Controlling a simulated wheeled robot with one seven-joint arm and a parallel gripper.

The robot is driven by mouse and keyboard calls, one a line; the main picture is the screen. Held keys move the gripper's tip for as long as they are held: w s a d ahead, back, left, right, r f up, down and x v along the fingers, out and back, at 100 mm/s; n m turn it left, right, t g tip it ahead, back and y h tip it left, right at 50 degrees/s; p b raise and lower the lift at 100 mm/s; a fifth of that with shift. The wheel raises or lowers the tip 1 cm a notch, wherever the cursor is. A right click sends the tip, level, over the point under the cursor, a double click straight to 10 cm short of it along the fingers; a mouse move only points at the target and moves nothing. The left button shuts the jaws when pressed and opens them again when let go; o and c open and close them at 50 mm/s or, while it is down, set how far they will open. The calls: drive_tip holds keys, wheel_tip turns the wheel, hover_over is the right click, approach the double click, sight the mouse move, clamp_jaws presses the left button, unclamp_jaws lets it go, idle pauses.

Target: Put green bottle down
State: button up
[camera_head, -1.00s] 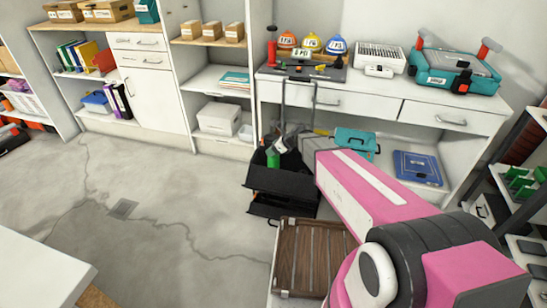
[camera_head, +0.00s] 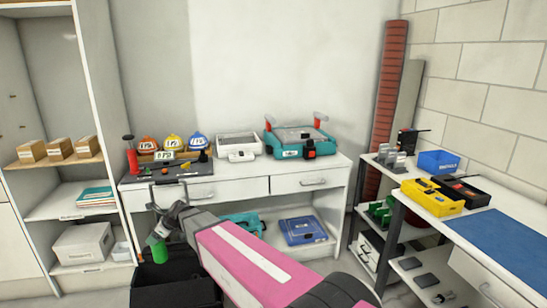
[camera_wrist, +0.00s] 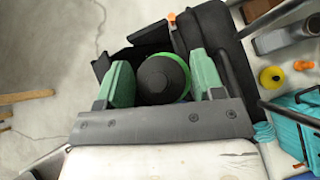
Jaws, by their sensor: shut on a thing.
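The green bottle (camera_head: 157,251) is in my gripper (camera_head: 163,231) at the lower left of the head view. It hangs over or just inside a black open container (camera_head: 178,290) on the floor; its depth there is unclear. In the wrist view, the bottle's dark round cap (camera_wrist: 158,78) sits between the two green finger pads of my gripper (camera_wrist: 163,80). A rim of brighter green shows behind the cap. My gripper is shut on the bottle. The black container (camera_wrist: 215,40) surrounds it on the far and right sides. The bottle's base is hidden.
A white bench (camera_head: 235,190) behind carries helmets, a white case (camera_head: 238,147) and a teal toolbox (camera_head: 298,143). A blue case (camera_head: 303,231) lies on its lower shelf. A side table at right holds a yellow bin (camera_head: 432,197). Bare floor (camera_wrist: 40,70) shows left in the wrist view.

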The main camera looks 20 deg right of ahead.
drive_tip(key=d+r+m+t+h, duration=0.2)
drive_tip(key=d+r+m, duration=0.2)
drive_tip(key=d+r, duration=1.05)
drive_tip(key=d+r+m+t+h, duration=0.2)
drive_tip(key=d+r+m+t, duration=0.15)
drive_tip(key=d+r, duration=1.1)
drive_tip(key=w+r+n+g+y, duration=0.1)
drive_tip(key=w+r+n, duration=0.15)
drive_tip(key=w, duration=0.85)
drive_tip(key=w+r+n+g+y, duration=0.1)
drive_tip(key=w+r+g, duration=0.15)
drive_tip(key=w, duration=0.75)
drive_tip(key=w+d+f, duration=0.5)
drive_tip(key=d+f, duration=0.4)
drive_tip(key=f, duration=0.1)
drive_tip(key=shift+w+d+t, duration=0.2)
drive_tip(key=shift+d+t, duration=0.1)
drive_tip(key=shift+d, duration=0.05)
drive_tip(key=shift+f, duration=0.1)
drive_tip(key=o, duration=1.4)
drive_tip(key=shift+f, duration=0.1)
drive_tip(key=shift+c, duration=0.2)
